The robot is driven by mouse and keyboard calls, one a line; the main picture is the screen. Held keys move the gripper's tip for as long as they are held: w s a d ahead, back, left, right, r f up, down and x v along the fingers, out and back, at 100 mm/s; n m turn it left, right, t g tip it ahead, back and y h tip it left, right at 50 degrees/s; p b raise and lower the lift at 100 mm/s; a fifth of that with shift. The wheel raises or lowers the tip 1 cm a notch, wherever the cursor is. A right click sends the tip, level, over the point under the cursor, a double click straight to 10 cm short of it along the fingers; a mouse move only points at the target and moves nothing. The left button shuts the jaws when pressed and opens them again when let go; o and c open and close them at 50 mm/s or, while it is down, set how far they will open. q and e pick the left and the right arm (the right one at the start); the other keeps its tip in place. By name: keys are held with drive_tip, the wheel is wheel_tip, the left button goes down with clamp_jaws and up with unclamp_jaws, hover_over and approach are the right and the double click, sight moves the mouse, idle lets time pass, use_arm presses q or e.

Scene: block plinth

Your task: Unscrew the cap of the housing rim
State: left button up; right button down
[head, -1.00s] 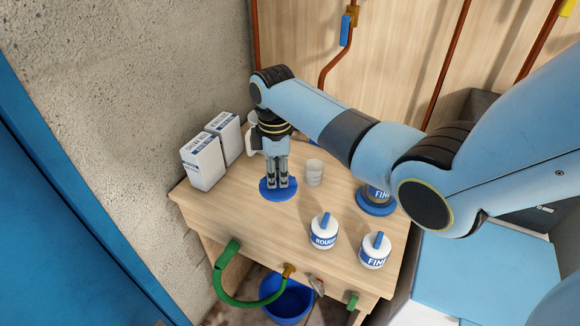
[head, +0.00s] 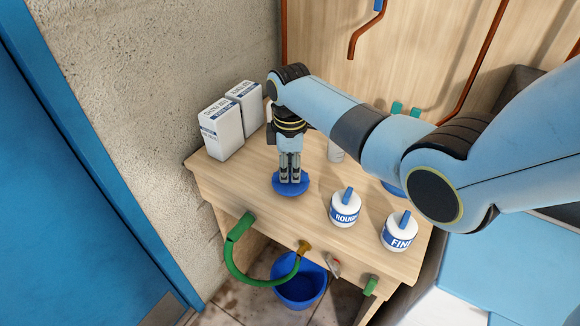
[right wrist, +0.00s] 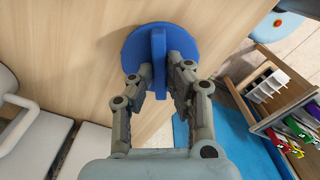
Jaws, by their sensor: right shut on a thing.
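The blue round cap (head: 291,190) sits on the wooden bench top near its left side. In the right wrist view the cap (right wrist: 132,60) is a blue disc with a straight raised ridge across its middle. My right gripper (head: 290,177) points straight down onto the cap. In the right wrist view my right gripper (right wrist: 159,82) has one finger on each side of the ridge and is shut on it. The housing rim is hidden under the cap. My left gripper is not in view.
White containers labelled ROUGH (head: 345,211) and FINE (head: 398,236) stand to the right on the bench. Two white boxes (head: 221,129) stand by the wall. A cup (head: 336,153) is partly behind my arm. A green hose (head: 232,262) hangs at the front above a blue bucket (head: 300,290).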

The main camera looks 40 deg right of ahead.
drive_tip(key=shift+f, duration=0.1)
idle(0.4)
drive_tip(key=c, duration=1.2)
unclamp_jaws()
wheel_tip(320, 180, up, 12)
drive_tip(key=shift+s+f, duration=0.1)
